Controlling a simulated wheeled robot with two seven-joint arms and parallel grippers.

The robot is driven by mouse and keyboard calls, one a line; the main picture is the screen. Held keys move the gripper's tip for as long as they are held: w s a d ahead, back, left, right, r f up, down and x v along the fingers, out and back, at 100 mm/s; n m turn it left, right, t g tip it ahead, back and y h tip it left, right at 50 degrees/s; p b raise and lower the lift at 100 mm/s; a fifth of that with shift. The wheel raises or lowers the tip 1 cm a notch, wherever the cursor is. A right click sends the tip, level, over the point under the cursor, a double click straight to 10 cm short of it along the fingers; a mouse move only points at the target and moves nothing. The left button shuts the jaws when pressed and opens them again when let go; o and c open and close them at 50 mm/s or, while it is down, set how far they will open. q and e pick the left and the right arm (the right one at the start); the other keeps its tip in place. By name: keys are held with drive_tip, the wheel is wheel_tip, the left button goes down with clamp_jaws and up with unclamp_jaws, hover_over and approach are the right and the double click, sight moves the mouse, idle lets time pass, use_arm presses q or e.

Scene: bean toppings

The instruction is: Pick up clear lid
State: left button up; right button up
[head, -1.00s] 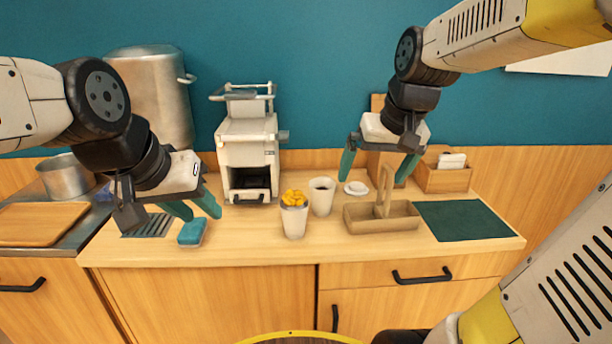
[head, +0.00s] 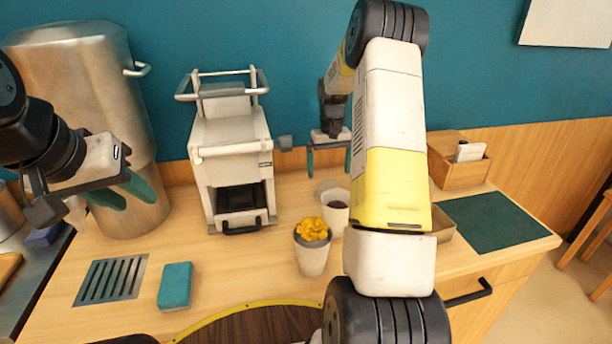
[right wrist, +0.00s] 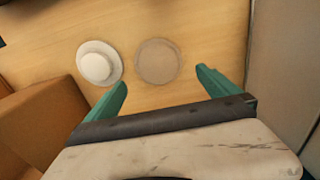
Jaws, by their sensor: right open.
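The clear lid (right wrist: 157,61), a see-through disc, lies flat on the wooden counter in the right wrist view. In the head view a pale disc behind the dark-filled cup looks like this lid (head: 325,186). A white lid (right wrist: 97,63) lies beside it, apart from it; my right arm hides it in the head view. My right gripper (right wrist: 162,80) is open and empty above the counter, with the clear lid ahead between the lines of its fingers, not touched. My left gripper (head: 138,203) is open and empty in front of the metal pot.
A white cup (head: 335,214) with dark contents and a cup with yellow topping (head: 312,255) stand close in front. A white machine (head: 232,150) stands left. A wooden box (head: 458,168) and green mat (head: 490,222) are right. A teal sponge (head: 175,287) lies front left.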

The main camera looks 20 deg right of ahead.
sight(330, 183)
wheel_tip(330, 183, down, 8)
drive_tip(key=shift+s+d+r, duration=0.1)
drive_tip(key=shift+d+r, duration=0.05)
drive_tip(key=shift+r, duration=0.1)
drive_tip(key=c, duration=1.1)
